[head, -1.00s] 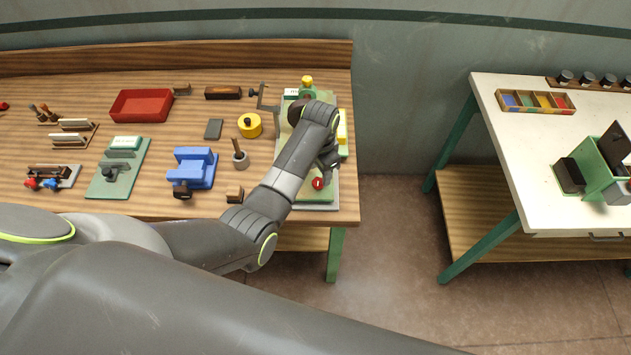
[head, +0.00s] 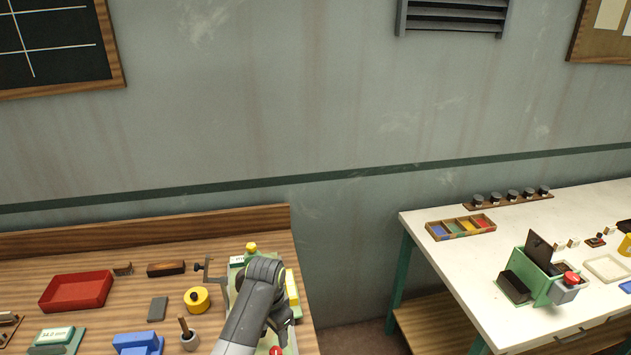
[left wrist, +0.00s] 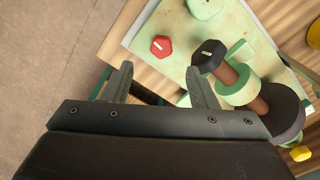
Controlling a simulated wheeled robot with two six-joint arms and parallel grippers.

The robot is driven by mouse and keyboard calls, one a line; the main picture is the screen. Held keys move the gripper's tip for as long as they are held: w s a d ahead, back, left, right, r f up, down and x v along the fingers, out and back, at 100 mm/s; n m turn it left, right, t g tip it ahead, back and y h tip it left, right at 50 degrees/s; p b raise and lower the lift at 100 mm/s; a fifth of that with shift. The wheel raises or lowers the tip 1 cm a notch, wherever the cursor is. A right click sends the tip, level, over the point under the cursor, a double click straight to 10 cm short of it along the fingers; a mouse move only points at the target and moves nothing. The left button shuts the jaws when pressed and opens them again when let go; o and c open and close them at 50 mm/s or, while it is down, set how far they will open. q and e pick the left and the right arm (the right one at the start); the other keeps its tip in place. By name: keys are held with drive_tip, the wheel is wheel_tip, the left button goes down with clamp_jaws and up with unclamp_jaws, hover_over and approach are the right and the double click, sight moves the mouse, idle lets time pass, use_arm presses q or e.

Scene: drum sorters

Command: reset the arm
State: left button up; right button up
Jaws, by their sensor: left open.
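My left arm reaches over the right end of the wooden bench, with its gripper (head: 282,326) above a pale green device. In the left wrist view the left gripper (left wrist: 160,84) has its two fingers apart, with nothing between them. That view shows the device's pale green plate (left wrist: 150,18), a red knob (left wrist: 161,45) beyond the fingers and a black-ended brown shaft (left wrist: 230,75) through green rings. A dark drum (left wrist: 284,106) is at the right. The red knob also shows at the bottom edge of the head view (head: 277,351). My right gripper is out of view.
The wooden bench (head: 130,245) also holds a red tray (head: 76,291), a yellow round part (head: 197,299) and a blue block (head: 138,343). A white table (head: 470,265) stands at the right, past a gap, with a green box device (head: 535,275).

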use_arm(q)
drive_tip(key=s+a+f+n+t, duration=0.1)
drive_tip(key=s+a+f+n, duration=0.2)
drive_tip(key=s+a, duration=0.4)
drive_tip(key=s+a+f+n+t, duration=0.15)
drive_tip(key=s+a, duration=0.25)
drive_tip(key=s, duration=0.5)
drive_tip(key=s+a+r+n+t+y, duration=0.1)
drive_tip(key=s+a+r+n, duration=0.2)
drive_tip(key=s, duration=0.6)
drive_tip(key=s+a+r+n+y, duration=0.1)
drive_tip(key=s+a+r, duration=0.25)
drive_tip(key=s, duration=0.55)
wheel_tip(320, 180, down, 31)
drive_tip(key=g+b, duration=0.1)
drive_tip(key=b, duration=0.7)
drive_tip(key=s+f+b, duration=0.3)
drive_tip(key=s+f, duration=0.4)
drive_tip(key=f, duration=0.4)
drive_tip(key=s+f+g+h+b, duration=0.1)
drive_tip(key=s+f+b, duration=0.2)
drive_tip(key=s+f, duration=0.5)
wheel_tip(320, 180, down, 4)
drive_tip(key=shift+s+d+f, duration=0.2)
drive_tip(key=shift+s+d, duration=0.1)
